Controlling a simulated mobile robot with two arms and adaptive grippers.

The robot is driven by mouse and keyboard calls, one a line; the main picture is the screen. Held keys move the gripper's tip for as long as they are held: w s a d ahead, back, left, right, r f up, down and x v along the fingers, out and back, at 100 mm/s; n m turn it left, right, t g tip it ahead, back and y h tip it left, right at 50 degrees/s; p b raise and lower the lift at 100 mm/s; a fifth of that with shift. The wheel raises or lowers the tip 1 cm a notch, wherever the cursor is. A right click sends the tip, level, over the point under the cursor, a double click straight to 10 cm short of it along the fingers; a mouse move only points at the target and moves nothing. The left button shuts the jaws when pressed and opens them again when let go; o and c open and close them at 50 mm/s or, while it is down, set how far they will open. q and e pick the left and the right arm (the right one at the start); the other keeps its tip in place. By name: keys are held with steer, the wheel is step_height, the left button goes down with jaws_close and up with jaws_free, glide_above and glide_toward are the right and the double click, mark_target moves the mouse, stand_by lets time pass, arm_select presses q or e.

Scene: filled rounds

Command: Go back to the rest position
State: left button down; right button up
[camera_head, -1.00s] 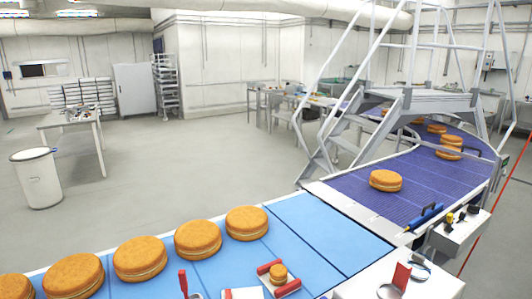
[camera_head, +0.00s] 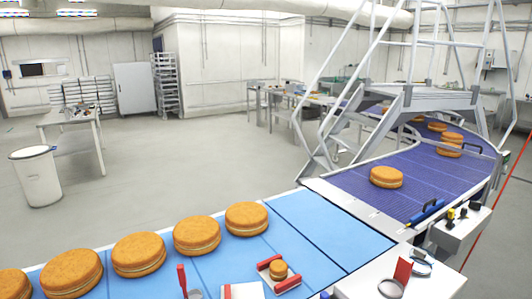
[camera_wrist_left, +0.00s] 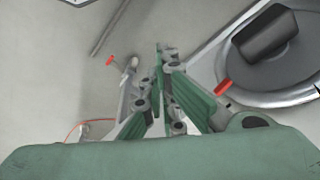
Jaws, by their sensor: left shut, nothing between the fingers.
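My left gripper (camera_wrist_left: 152,65) shows in the left wrist view. Its green and grey fingers are closed together with nothing held between them. Neither gripper shows in the head view, and my right gripper is in no view. Several round orange-brown filled cakes (camera_head: 197,235) lie in a row on the light blue belt (camera_head: 317,228) in the head view.
A purple conveyor (camera_head: 352,187) curves away on the right with more cakes (camera_head: 386,177), under metal steps (camera_head: 419,97). A white bin (camera_head: 36,180) and table (camera_head: 67,120) stand left; open floor lies between.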

arm_select(q)
steer(key=s+a+f+b, duration=0.1)
steer(key=s+f, duration=0.5)
steer(key=f, duration=0.5)
steer(key=s+a+f+g+b, duration=0.1)
steer(key=s+f+b, duration=0.1)
steer(key=s+f, duration=0.5)
steer(key=s+a+f+b, duration=0.1)
steer(key=s+f, duration=0.6)
steer(key=f, duration=0.8)
steer(key=shift+a+g+b, duration=0.2)
steer(key=shift+g+b, duration=0.2)
steer(key=shift+b, duration=0.15)
